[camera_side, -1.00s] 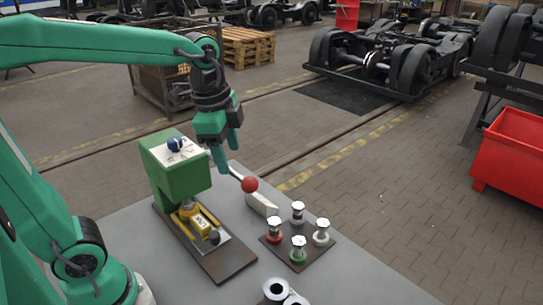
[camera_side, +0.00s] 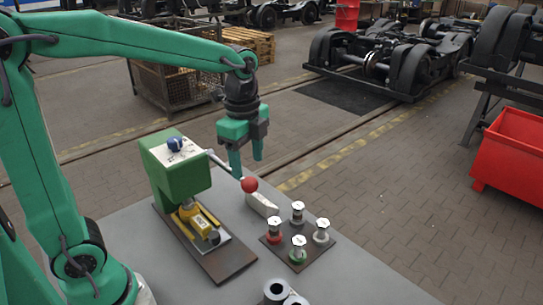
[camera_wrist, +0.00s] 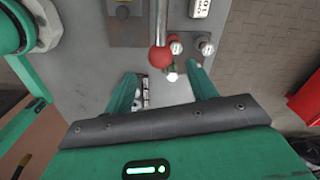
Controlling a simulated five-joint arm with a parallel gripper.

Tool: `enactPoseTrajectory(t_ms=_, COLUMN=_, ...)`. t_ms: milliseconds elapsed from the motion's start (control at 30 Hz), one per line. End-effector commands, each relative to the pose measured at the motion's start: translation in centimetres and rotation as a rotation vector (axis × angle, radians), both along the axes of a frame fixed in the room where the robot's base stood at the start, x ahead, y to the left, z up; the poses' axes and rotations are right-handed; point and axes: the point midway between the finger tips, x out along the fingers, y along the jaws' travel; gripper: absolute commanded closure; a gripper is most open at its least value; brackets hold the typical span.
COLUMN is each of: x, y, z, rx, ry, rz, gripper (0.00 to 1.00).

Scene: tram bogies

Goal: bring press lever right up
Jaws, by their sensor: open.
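The green press (camera_side: 178,172) stands on a dark base plate on the grey table. Its lever (camera_side: 222,163) slopes down to the right from the press and ends in a red ball (camera_side: 249,184). My gripper (camera_side: 247,165) points down near the lever, its jaws apart and empty, with the fingertips a little above the ball in the side view. In the wrist view, the red ball (camera_wrist: 161,57) and the metal lever rod (camera_wrist: 162,18) show just beyond the gap between the two fingers (camera_wrist: 163,84). Whether a finger touches the lever cannot be told.
A pale block (camera_side: 262,205) lies beside the ball. A dark board (camera_side: 270,250) carries several metal-topped pieces (camera_side: 298,240) to the right of the press. Hollow grey cylinders (camera_side: 276,290) stand at the front edge.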

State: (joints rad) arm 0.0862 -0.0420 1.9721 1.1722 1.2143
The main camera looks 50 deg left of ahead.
Motion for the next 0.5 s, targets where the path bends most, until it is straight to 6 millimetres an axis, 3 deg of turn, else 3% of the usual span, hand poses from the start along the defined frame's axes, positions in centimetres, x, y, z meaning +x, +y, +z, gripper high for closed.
enactPoseTrajectory(t_ms=300, x=0.1, y=0.1, z=-3.9, rx=0.0, ry=0.002, rz=0.001, gripper=0.43)
enactPoseTrajectory(t_ms=500, x=0.2, y=0.1, z=-5.3, rx=0.001, ry=0.001, rz=0.001, gripper=0.43)
